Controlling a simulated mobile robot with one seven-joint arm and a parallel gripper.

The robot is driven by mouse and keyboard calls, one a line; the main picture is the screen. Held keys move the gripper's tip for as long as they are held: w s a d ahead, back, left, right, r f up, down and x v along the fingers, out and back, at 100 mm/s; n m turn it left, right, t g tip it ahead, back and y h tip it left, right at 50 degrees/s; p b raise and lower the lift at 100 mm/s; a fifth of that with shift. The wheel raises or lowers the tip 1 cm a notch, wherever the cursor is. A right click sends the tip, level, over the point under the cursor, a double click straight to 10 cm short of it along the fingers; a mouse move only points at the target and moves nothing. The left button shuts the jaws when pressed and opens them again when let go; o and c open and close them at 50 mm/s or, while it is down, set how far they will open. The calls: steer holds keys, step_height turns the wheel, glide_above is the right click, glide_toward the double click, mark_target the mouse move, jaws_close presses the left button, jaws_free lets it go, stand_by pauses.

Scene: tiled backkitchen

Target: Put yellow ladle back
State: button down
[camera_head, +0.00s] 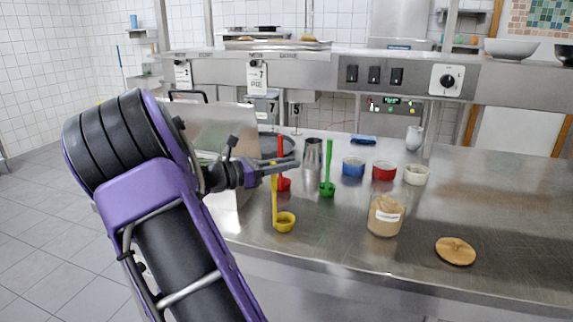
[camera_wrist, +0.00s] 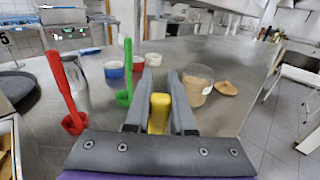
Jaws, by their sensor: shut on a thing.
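The yellow ladle (camera_head: 285,222) hangs upright below my gripper (camera_head: 283,166), with its cup at the bottom, near the front edge of the steel counter. I cannot tell whether the cup touches the counter. In the wrist view the top of the yellow handle (camera_wrist: 159,112) sits between the two grey fingers of my gripper (camera_wrist: 160,100), which is shut on it. A red ladle (camera_head: 284,184) stands behind it, partly covered by my gripper. A green ladle (camera_head: 328,188) stands to its right. Both also show in the wrist view, red (camera_wrist: 72,122) and green (camera_wrist: 124,97).
A jar with brown contents (camera_head: 386,215) and a round wooden lid (camera_head: 455,251) are on the right. Blue (camera_head: 353,167), red (camera_head: 384,171) and white (camera_head: 416,175) bowls and a metal cup (camera_head: 313,153) stand behind. The front right counter (camera_head: 510,240) is clear.

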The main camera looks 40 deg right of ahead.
steer(key=c, duration=0.8)
jaws_free()
steer(key=shift+f, duration=0.1)
steer(key=shift+o, duration=0.2)
steer(key=p+v, duration=0.1)
steer(key=v, duration=1.1)
